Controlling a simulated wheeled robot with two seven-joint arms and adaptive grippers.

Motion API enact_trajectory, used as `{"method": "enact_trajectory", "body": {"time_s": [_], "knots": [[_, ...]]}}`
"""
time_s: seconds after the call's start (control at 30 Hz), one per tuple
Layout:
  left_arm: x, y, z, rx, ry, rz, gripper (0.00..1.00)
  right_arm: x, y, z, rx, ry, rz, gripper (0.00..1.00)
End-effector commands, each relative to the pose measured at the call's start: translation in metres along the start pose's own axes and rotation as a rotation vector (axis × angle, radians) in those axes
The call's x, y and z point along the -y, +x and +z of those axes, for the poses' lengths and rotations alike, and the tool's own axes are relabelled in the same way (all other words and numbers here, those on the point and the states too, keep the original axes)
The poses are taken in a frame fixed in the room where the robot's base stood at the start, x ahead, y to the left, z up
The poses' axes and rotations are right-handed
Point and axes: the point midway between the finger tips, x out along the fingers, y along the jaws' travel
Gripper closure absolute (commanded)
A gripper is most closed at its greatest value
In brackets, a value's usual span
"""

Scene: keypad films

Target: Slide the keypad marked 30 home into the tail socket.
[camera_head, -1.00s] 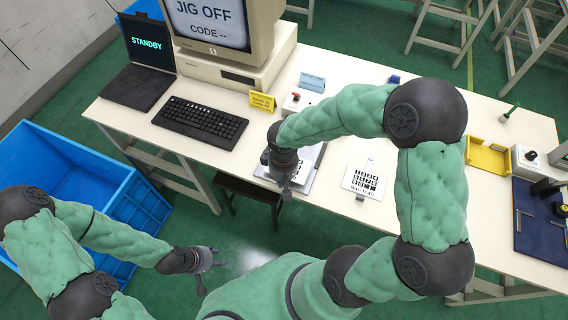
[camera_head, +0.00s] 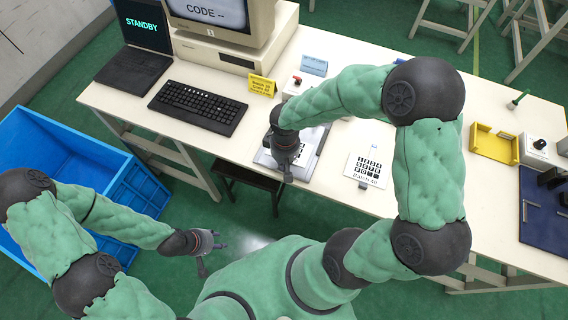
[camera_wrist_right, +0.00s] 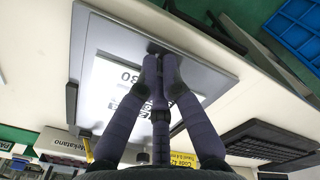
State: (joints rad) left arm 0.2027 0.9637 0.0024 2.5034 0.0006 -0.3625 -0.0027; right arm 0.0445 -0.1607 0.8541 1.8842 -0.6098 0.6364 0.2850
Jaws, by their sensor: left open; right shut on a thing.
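The keypad marked 30 (camera_wrist_right: 112,88) is a white film with black print, lying within a grey frame (camera_wrist_right: 212,72) in the right wrist view. In the head view it is the white sheet with dark keys (camera_head: 301,152) near the table's front edge. My right gripper (camera_wrist_right: 161,62) is shut on the film's edge close to the frame's rim; it also shows in the head view (camera_head: 287,176). The fingers hide the held part. I cannot make out the tail socket or whether the tail is in it. My left gripper (camera_head: 221,253) is open and empty, off the table.
Another keypad card (camera_head: 367,166), seemingly marked 40, lies to the right. A keyboard (camera_head: 198,108), yellow sign (camera_head: 262,86) and monitor (camera_head: 225,12) stand to the left and back. A yellow tray (camera_head: 495,144) and a blue mat (camera_head: 545,215) lie at the right. A blue crate (camera_head: 60,150) stands on the floor.

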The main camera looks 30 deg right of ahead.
Motion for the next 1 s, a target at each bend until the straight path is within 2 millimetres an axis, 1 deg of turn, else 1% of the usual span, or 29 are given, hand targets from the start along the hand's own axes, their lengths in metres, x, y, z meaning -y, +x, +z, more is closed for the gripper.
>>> {"method": "enact_trajectory", "body": {"time_s": [0.3,0.53,0.73,1.0], "knots": [[-0.001,-0.003,0.0,0.0,0.0,0.0,0.59,-0.024,0.0,-0.013,0.0,0.002,0.0,1.0],[-0.002,-0.004,0.0,0.0,0.0,0.0,0.59,-0.037,0.0,-0.021,0.001,0.0,0.0,1.0],[-0.002,-0.005,0.0,0.0,0.0,0.0,0.59,-0.043,0.0,-0.025,0.0,0.0,0.0,1.0],[-0.002,-0.005,0.0,0.0,0.0,0.0,0.59,-0.044,0.0,-0.025,0.0,-0.001,0.0,1.0]]}}
